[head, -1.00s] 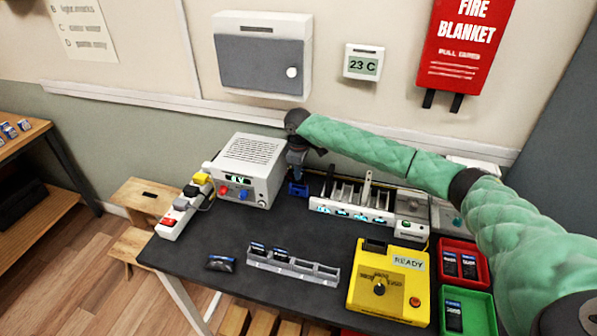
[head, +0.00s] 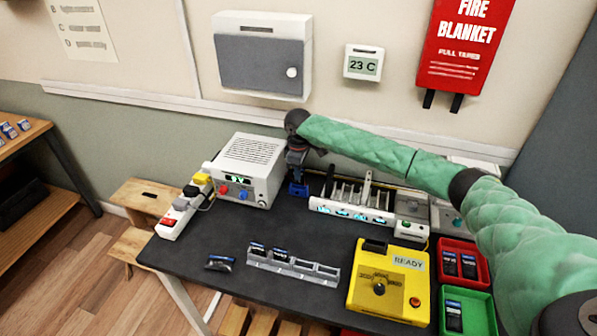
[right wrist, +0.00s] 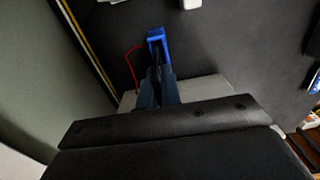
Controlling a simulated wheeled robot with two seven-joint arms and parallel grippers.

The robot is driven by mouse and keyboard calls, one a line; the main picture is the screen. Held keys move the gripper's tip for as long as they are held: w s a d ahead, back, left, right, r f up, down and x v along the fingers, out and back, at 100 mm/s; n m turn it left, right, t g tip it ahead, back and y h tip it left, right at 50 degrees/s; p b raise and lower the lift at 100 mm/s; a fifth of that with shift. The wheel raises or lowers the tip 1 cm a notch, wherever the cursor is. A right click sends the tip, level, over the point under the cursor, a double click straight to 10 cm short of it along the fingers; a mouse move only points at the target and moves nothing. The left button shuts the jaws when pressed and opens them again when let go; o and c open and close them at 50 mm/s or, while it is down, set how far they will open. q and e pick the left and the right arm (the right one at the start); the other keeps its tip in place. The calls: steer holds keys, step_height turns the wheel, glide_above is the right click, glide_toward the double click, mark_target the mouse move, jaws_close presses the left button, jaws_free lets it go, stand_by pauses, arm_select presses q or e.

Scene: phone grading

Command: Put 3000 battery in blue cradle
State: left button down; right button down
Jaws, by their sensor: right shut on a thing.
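My right gripper (head: 297,172) is at the back of the dark table, pointing down just above the blue cradle (head: 298,190). In the right wrist view its fingers (right wrist: 159,88) are shut on a thin dark battery (right wrist: 156,60), whose lower end is at the blue cradle (right wrist: 157,35). The fingers hide most of the battery, and its label cannot be read. I cannot tell whether it is fully seated. A red wire (right wrist: 128,65) runs beside the cradle. My left gripper is not in view.
A white power supply (head: 244,170) stands left of the cradle, a slotted charger (head: 350,210) right of it. In front are a grey rack (head: 293,265) with batteries, a loose battery (head: 220,263) and a yellow tester (head: 390,282). Red (head: 472,246) and green (head: 482,300) trays are at right.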

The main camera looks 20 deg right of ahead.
mark_target(299, 184)
steer(key=shift+f, duration=1.55)
steer(key=shift+f, duration=0.4)
steer(key=shift+f+p, duration=0.15)
steer(key=shift+p, duration=0.2)
steer(key=c, duration=1.5)
jaws_free()
